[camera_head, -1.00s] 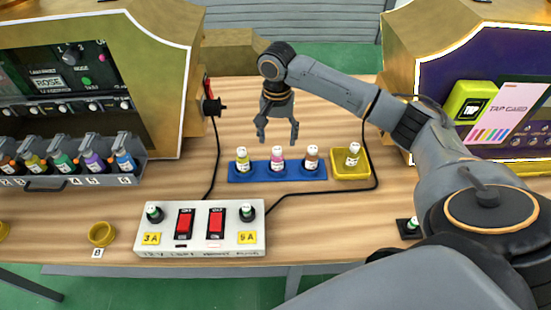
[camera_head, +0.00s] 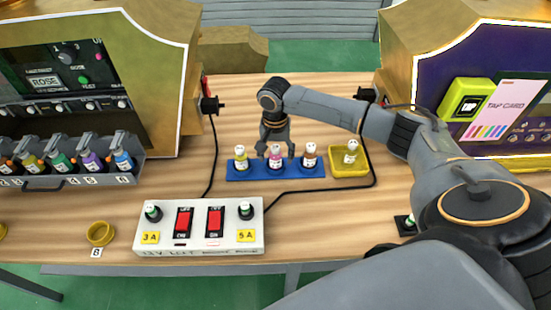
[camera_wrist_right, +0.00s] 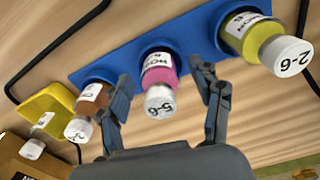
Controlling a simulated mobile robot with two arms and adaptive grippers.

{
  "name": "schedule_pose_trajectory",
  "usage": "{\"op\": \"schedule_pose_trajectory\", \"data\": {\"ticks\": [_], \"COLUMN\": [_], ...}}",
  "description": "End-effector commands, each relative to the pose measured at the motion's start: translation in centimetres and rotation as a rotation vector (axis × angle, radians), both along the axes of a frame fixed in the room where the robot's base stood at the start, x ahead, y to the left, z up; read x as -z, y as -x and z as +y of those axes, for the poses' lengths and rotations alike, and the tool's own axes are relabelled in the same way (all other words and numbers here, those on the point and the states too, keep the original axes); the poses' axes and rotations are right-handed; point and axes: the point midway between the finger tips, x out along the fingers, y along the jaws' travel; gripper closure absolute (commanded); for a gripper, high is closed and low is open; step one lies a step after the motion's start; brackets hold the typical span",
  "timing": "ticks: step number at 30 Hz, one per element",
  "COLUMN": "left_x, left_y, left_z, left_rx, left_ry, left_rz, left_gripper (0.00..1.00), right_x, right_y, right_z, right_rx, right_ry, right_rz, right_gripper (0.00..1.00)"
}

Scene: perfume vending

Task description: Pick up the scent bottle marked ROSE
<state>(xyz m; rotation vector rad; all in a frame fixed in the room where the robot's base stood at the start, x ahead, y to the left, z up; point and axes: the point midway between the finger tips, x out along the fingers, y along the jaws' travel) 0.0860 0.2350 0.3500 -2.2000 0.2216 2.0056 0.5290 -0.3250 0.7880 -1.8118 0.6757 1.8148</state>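A pink bottle (camera_head: 276,163) with a white cap stands in the middle of the blue rack (camera_head: 257,174). It also shows in the right wrist view (camera_wrist_right: 158,78), where its label is too blurred to read surely. A yellow-green bottle (camera_head: 240,163) stands to its left and a brown bottle (camera_head: 309,162) to its right in the rack. My right gripper (camera_head: 277,152) is open, pointing down, with its fingers on either side of the pink bottle. The wrist view shows a gap between each finger and the bottle. My left gripper is not in view.
A yellow tray (camera_head: 362,168) holding another white-capped bottle (camera_head: 351,154) stands right of the rack. A switch box (camera_head: 200,228) stands in front, with black cables nearby. The left machine has a screen (camera_head: 46,80) reading ROSE and a row of bottles.

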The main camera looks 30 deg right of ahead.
Motion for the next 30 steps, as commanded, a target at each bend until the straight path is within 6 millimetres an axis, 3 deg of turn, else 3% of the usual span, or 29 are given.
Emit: {"op": "schedule_pose_trajectory", "data": {"ticks": [1, 6, 9, 20, 26, 30], "left_x": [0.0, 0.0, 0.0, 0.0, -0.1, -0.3], "left_y": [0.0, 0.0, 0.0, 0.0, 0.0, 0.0], "left_z": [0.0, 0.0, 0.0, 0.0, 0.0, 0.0], "left_rx": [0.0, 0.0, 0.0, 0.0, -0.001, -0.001], "left_ry": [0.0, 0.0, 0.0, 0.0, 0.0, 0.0], "left_rz": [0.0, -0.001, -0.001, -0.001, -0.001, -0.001], "left_gripper": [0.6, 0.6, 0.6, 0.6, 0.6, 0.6], "right_x": [0.0, 0.0, 0.0, -0.6, -3.2, -5.8], "right_y": [0.0, 0.0, 0.0, -0.1, -0.1, 1.5], "right_z": [0.0, 0.0, 0.0, 0.0, 0.0, 1.7], "right_rx": [0.0, 0.0, 0.0, -0.001, -0.001, -0.006], "right_ry": [0.0, 0.0, 0.0, -0.001, -0.001, -0.002], "right_rz": [0.0, 0.0, 0.0, -0.002, -0.003, -0.003], "right_gripper": [0.47, 0.82, 0.96, 0.96, 0.96, 0.96]}}
